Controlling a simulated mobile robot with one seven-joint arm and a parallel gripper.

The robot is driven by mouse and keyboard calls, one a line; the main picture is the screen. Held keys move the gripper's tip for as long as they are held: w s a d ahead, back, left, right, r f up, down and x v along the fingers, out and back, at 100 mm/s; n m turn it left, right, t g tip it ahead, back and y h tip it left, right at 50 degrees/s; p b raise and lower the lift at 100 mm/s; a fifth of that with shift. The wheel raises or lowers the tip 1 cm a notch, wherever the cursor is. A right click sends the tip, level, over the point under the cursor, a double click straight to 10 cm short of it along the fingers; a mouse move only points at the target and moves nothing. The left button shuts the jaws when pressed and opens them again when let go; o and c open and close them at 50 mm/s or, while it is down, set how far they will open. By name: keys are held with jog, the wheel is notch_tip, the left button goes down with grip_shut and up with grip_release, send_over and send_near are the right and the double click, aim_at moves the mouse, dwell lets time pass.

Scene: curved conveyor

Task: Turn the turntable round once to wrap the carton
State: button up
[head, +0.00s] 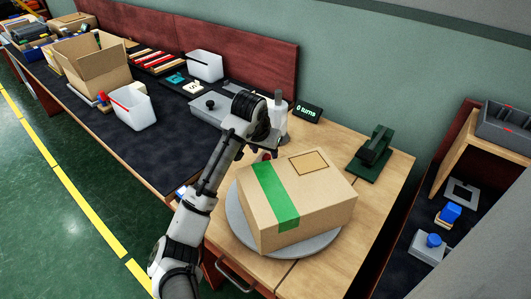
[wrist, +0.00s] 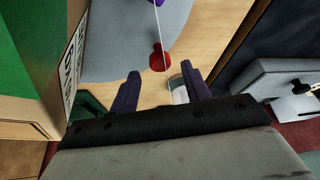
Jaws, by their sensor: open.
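The brown carton (head: 300,200) with a green tape strip sits on the round grey turntable (head: 240,228) on the wooden table. In the wrist view the carton (wrist: 62,62) is at the left, and the turntable (wrist: 120,40) fills the top middle. A red knob (wrist: 157,60) shows at the turntable's edge, partly visible in the head view (head: 267,155). My gripper (wrist: 160,83) is open and empty, its fingers on either side of the line to the knob, apparently not touching it. A small display (head: 308,111) reads "0 turns".
A white cylinder (head: 278,122) stands behind my gripper. A dark green device (head: 375,152) is at the table's back right. A grey box (head: 207,108), white bins (head: 132,107) and an open cardboard box (head: 85,65) lie along the dark bench at left.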

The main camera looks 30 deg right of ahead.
jog(key=shift+x, duration=1.35)
jog(key=shift+c, duration=0.4)
grip_shut()
